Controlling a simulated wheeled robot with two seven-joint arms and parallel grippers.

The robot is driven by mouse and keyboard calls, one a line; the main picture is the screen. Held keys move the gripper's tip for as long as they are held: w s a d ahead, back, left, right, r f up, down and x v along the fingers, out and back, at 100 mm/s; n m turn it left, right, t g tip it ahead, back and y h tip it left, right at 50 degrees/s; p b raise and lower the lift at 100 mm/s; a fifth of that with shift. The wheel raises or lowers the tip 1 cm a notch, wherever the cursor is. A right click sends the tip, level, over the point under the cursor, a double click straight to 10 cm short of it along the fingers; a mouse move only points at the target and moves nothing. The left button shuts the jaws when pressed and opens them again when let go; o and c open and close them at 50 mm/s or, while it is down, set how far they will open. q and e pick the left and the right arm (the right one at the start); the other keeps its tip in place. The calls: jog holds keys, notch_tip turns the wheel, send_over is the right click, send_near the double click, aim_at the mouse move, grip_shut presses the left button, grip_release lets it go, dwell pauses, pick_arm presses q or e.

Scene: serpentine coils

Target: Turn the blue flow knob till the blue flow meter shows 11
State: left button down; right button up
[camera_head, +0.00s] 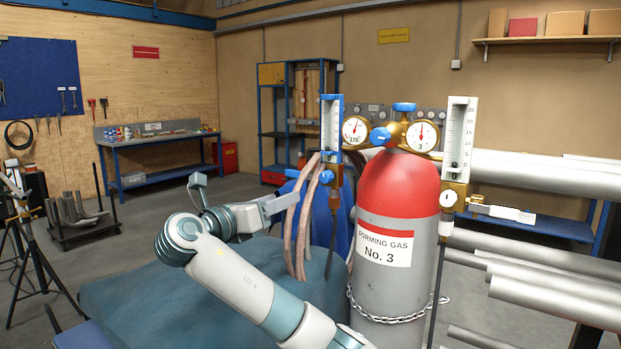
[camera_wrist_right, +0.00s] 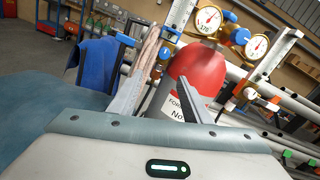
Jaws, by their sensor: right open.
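The blue flow meter (camera_head: 331,125) is an upright scale tube with a blue frame, left of the gas cylinder; its reading is too small to make out. The blue flow knob (camera_head: 327,177) sits at its lower end on a brass and blue valve. The meter also shows in the right wrist view (camera_wrist_right: 181,14). My left gripper is not in view.
A red-topped grey cylinder (camera_head: 397,230) labelled "FORMING GAS No. 3" stands close by, with a chain around it. Two round gauges (camera_head: 421,136) and a white flow meter (camera_head: 459,135) are to the right. Hoses (camera_head: 303,225) hang close to my right gripper.

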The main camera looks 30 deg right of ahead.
jog(key=p, duration=0.6)
send_near(324, 179)
jog(key=x, duration=0.9)
jog(key=shift+c, duration=0.6)
jog(key=c, duration=0.9)
